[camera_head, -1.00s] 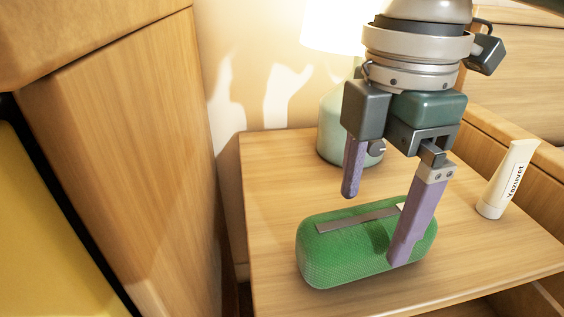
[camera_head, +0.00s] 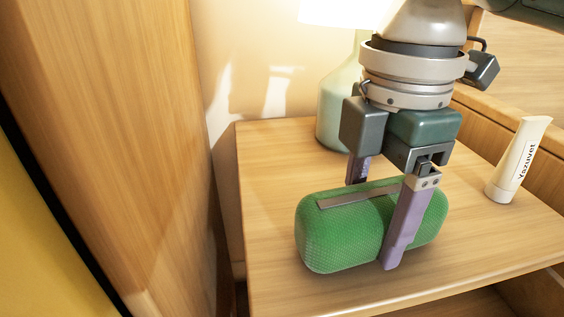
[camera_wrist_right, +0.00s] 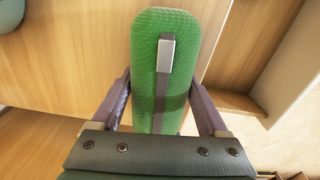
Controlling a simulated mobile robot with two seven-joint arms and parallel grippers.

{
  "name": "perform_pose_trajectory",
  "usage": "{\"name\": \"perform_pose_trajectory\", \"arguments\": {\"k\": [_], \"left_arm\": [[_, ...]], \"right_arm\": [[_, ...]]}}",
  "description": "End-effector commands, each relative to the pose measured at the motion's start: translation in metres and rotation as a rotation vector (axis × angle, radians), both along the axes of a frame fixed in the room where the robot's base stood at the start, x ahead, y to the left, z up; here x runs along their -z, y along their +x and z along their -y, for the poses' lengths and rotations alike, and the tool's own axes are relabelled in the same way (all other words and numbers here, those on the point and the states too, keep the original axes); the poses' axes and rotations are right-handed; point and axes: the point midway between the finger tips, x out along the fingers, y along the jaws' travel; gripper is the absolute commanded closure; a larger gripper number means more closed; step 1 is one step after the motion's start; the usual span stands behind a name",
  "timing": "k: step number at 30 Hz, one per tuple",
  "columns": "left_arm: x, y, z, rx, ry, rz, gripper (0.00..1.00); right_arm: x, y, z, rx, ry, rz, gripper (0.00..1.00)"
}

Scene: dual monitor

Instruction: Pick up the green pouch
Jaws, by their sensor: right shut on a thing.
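The green pouch (camera_head: 340,236) is a rounded, textured green case with a grey strap along its top. It appears to lie on the wooden bedside table (camera_head: 290,150); whether it is lifted clear is hard to tell. My right gripper (camera_head: 378,222) comes from above, with one purple finger on the near side and the other behind the pouch, shut on it. In the right wrist view the pouch (camera_wrist_right: 147,60) runs between the two fingers, with the strap and a grey tab facing the camera. My left gripper is not in view.
A white tube (camera_head: 518,160) stands on the table to the right. A lamp with a pale green base (camera_head: 335,108) stands behind the gripper. A tall wooden panel (camera_head: 130,130) rises close on the left. The table's front edge is near the pouch.

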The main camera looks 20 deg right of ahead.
Motion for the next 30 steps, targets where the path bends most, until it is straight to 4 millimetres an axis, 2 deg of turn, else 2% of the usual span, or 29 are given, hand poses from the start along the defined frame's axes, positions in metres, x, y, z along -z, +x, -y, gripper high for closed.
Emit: {"name": "perform_pose_trajectory", "arguments": {"k": [1,9,16,20,23,26,30], "left_arm": [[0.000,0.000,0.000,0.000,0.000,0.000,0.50],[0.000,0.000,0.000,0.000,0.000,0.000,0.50],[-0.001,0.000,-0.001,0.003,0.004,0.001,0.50],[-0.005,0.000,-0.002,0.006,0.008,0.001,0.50],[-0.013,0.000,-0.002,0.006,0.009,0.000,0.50],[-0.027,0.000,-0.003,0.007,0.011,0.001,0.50],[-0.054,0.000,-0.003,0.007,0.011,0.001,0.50]], "right_arm": [[0.000,0.000,0.000,0.000,0.000,0.000,0.56],[0.000,0.000,0.000,0.000,0.000,0.000,0.87],[-0.001,0.000,0.000,0.000,0.001,0.001,0.87],[-0.008,0.000,0.000,0.000,0.001,0.001,0.87],[-0.020,0.000,0.000,0.000,0.001,0.002,0.87],[-0.041,0.001,0.000,0.000,0.001,0.004,0.87],[-0.084,0.001,0.000,0.000,0.001,0.004,0.87]]}}
